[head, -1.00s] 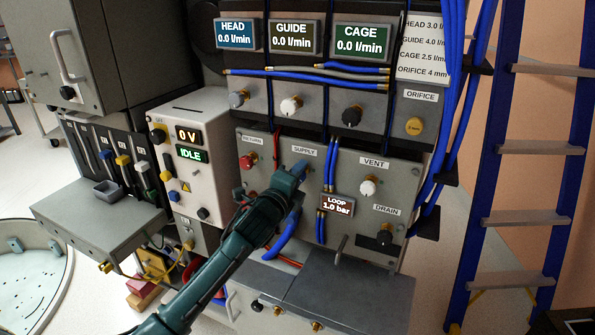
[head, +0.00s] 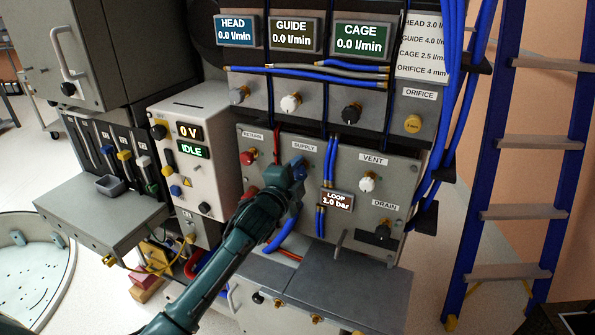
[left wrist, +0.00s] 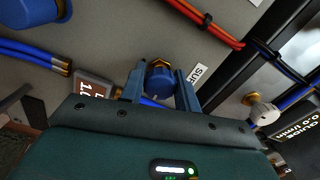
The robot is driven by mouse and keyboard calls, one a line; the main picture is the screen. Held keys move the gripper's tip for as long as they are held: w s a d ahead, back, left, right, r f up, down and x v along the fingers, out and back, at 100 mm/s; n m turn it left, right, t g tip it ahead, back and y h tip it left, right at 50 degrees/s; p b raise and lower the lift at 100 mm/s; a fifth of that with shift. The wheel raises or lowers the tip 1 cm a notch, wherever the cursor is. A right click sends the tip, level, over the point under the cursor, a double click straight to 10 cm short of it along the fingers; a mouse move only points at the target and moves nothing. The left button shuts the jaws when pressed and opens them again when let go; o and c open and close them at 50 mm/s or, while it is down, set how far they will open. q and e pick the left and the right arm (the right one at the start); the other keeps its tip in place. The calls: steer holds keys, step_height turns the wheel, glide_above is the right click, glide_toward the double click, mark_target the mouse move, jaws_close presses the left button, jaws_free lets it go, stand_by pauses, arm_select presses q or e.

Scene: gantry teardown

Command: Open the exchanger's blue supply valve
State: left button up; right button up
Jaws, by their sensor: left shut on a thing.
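The blue supply valve knob (left wrist: 160,82) sits between the two fingers of my left gripper in the left wrist view, with a brass collar behind it. My left gripper (left wrist: 162,90) is shut on this knob. In the head view my left gripper (head: 296,168) is at the panel just below the SUPPLY label (head: 304,147), and it hides most of the knob. My right gripper is in neither view.
The red return knob (head: 248,157) is left of my gripper. The white vent knob (head: 367,184), the LOOP display (head: 338,201) reading 1.0 bar and the black drain knob (head: 383,232) are right. Blue hoses (head: 330,160) run close beside my gripper. A blue ladder (head: 530,140) stands at the right.

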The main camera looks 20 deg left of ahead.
arm_select(q)
steer(key=o, duration=1)
steer(key=shift+s, duration=0.15)
steer(key=s, duration=0.4)
steer(key=s+a+b, duration=0.1)
steer(key=s, duration=0.7)
steer(key=shift+s+a, duration=0.35)
steer(key=shift+s, duration=0.05)
steer(key=s+d+f+n+g, duration=0.2)
steer(key=s+f+n, duration=0.2)
steer(key=s+f, duration=0.3)
steer(key=s+d+f+n+g, duration=0.2)
steer(key=s+f+n, duration=0.3)
steer(key=s+f, duration=0.2)
steer(key=s+d+f+n+g+h, duration=0.1)
steer(key=s+d+f+n+g, duration=0.1)
steer(key=s+f, duration=0.6)
step_height(320, 180, down, 3)
steer(key=shift+s+d+r+n+g, duration=0.1)
steer(key=shift+n+g, duration=0.5)
steer(key=shift+n, duration=0.8)
steer(key=shift+c, duration=0.5)
